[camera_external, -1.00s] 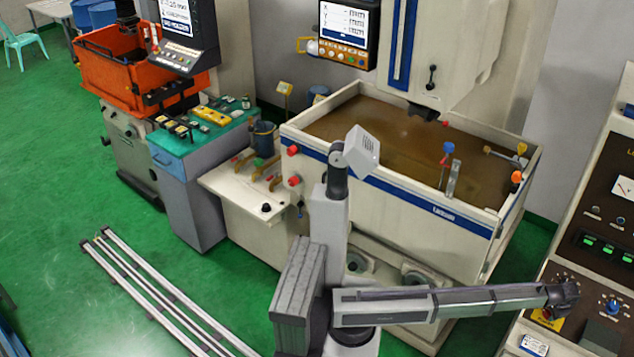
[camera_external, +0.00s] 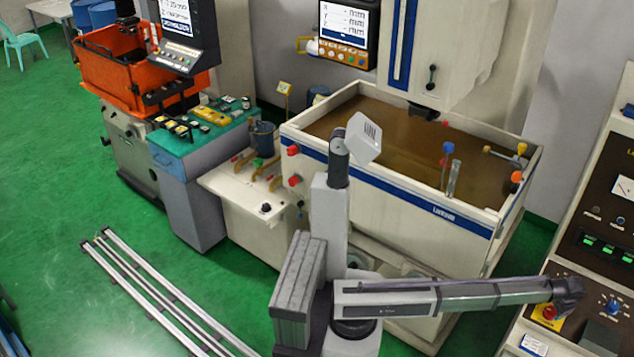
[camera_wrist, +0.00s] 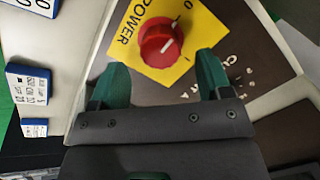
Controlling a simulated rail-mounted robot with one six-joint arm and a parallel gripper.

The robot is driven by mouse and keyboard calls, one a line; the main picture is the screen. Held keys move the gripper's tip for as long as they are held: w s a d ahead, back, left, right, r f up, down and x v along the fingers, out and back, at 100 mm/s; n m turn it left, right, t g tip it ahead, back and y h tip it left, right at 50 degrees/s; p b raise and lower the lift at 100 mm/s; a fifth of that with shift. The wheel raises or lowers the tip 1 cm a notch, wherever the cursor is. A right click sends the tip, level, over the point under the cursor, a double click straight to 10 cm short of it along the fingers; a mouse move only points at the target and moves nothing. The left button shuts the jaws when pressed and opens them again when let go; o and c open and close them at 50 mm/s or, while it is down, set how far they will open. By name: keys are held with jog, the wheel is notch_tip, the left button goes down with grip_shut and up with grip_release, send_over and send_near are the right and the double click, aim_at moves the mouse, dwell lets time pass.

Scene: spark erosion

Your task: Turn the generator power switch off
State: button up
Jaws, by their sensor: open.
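The generator power switch is a red round knob (camera_wrist: 160,42) on a yellow plate (camera_wrist: 192,22) marked POWER, in the upper middle of the wrist view. A light mark on the knob points up and to the right, and a "0" shows at the plate's right edge. My gripper (camera_wrist: 161,62) is open and empty, its two green fingers apart just below the knob, one to each side. In the external view the red knob (camera_external: 549,312) shows on the right-hand cabinet (camera_external: 572,270), close by the end of my arm. Whether a finger touches the knob cannot be told.
The cabinet's dark panel with a blue knob (camera_external: 613,307) and green-lit displays (camera_external: 609,246) lies beside the switch. The large machine tank (camera_external: 390,185) stands behind my arm. Blue-and-white labels (camera_wrist: 28,84) are at the left of the wrist view.

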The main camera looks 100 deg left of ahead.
jog(key=p+v, duration=0.4)
jog(key=v, duration=0.2)
jog(key=shift+r, duration=0.25)
jog(key=s+d+f+m+h+b, duration=0.1)
jog(key=s+d+f+b, duration=0.2)
jog(key=s+d, duration=0.3)
jog(key=s+d+f+m+h+b, duration=0.1)
jog(key=s+d, duration=0.6)
jog(key=s, duration=0.8)
jog(key=s+d+f+m+h+b, duration=0.1)
jog(key=s+d+f+m+b, duration=0.1)
jog(key=s+d+f+b, duration=0.2)
jog(key=s+d+f, duration=0.1)
jog(key=s+d, duration=0.2)
jog(key=s, duration=0.4)
jog(key=shift+f+b, duration=0.25)
jog(key=shift+b, duration=0.05)
jog(key=shift+s, duration=0.15)
